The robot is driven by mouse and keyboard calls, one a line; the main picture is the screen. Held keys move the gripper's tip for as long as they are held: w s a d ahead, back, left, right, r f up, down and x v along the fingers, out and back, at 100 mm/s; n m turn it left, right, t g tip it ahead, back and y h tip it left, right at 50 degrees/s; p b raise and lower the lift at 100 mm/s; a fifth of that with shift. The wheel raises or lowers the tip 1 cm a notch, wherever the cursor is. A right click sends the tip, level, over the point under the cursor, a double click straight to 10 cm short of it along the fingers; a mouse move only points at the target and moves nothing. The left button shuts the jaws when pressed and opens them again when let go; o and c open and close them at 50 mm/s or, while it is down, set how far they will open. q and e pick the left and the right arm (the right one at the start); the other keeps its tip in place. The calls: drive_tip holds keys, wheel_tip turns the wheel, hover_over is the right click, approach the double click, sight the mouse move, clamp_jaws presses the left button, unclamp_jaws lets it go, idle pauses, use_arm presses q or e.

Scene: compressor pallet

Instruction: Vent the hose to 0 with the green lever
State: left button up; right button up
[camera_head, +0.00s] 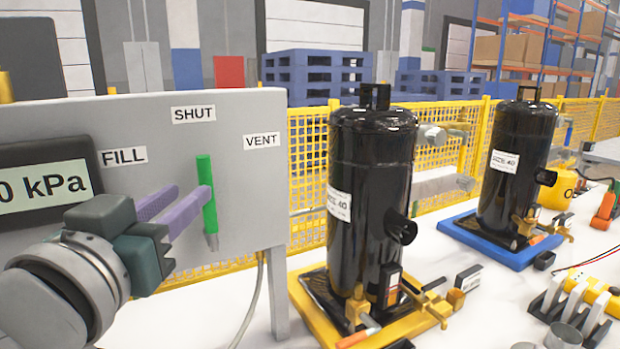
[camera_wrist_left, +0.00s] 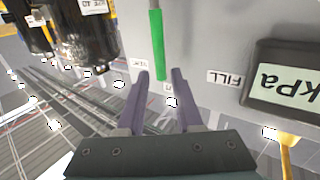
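The green lever (camera_head: 207,195) is on the grey panel (camera_head: 245,190) and points up, its tip below the SHUT label (camera_head: 193,114). The FILL label (camera_head: 124,156) is to its left and the VENT label (camera_head: 261,141) to its right. A gauge display (camera_head: 45,187) ends in "0 kPa"; its left part is cut off. My left gripper (camera_head: 188,197) has its purple fingers at the lever. In the left wrist view, the gripper (camera_wrist_left: 160,76) is open, with the green lever's end (camera_wrist_left: 157,45) between the fingertips and small gaps beside it. My right gripper is not in view.
A black compressor (camera_head: 368,200) stands on a yellow pallet (camera_head: 315,305) right of the panel. A second compressor (camera_head: 515,165) stands on a blue base (camera_head: 480,240). A yellow mesh fence (camera_head: 305,175) runs behind. A hose or cable (camera_head: 253,300) hangs below the panel.

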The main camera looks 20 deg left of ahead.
sight(203, 181)
use_arm(q)
drive_tip(key=x, duration=0.7)
clamp_jaws()
idle(1.3)
